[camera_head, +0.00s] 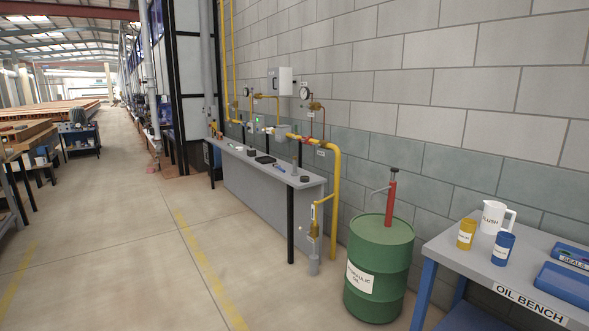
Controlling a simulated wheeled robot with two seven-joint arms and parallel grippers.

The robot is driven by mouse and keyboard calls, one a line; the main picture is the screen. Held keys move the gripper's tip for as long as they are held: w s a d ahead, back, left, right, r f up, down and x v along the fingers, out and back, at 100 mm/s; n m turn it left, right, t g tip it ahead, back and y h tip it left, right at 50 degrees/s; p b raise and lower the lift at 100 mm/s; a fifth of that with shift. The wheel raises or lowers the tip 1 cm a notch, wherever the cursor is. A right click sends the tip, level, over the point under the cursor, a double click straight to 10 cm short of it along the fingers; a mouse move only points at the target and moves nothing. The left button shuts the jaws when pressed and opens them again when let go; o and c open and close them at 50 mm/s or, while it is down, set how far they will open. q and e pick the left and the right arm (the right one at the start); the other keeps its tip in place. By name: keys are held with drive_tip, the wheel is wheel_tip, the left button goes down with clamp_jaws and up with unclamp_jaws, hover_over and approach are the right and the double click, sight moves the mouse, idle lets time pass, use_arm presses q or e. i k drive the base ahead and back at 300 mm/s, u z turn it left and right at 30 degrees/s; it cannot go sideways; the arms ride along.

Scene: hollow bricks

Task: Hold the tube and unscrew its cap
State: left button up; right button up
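Neither of my grippers is in view. No tube with a cap can be made out for certain. A long grey bench (258,195) stands against the wall at mid-distance. On it is a small upright grey cylinder (295,168), too small to tell whether it is a capped tube. A dark round piece (304,179) lies near the bench's right end, and another dark round piece (251,153) lies further back.
A green oil drum (379,270) with a red hand pump (391,200) stands before the wall. The oil bench (462,252) at right holds a white jug (493,217), a yellow can (466,234) and a blue can (503,248). Yellow pipes (334,190) run along the wall. The floor (130,250) at left is clear.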

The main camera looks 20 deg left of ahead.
sight(293, 174)
drive_tip(key=u, duration=0.55)
drive_tip(key=k, duration=0.65)
drive_tip(key=u, duration=0.8)
drive_tip(key=i, duration=1.7)
drive_tip(key=u, duration=0.25)
drive_tip(key=i, duration=2.35)
drive_tip(key=z, duration=0.15)
drive_tip(key=i, duration=2.1)
drive_tip(key=z, duration=0.95)
drive_tip(key=i, duration=1.05)
drive_tip(key=z, duration=1.85)
drive_tip(key=i, duration=1.1)
drive_tip(key=z, duration=0.6)
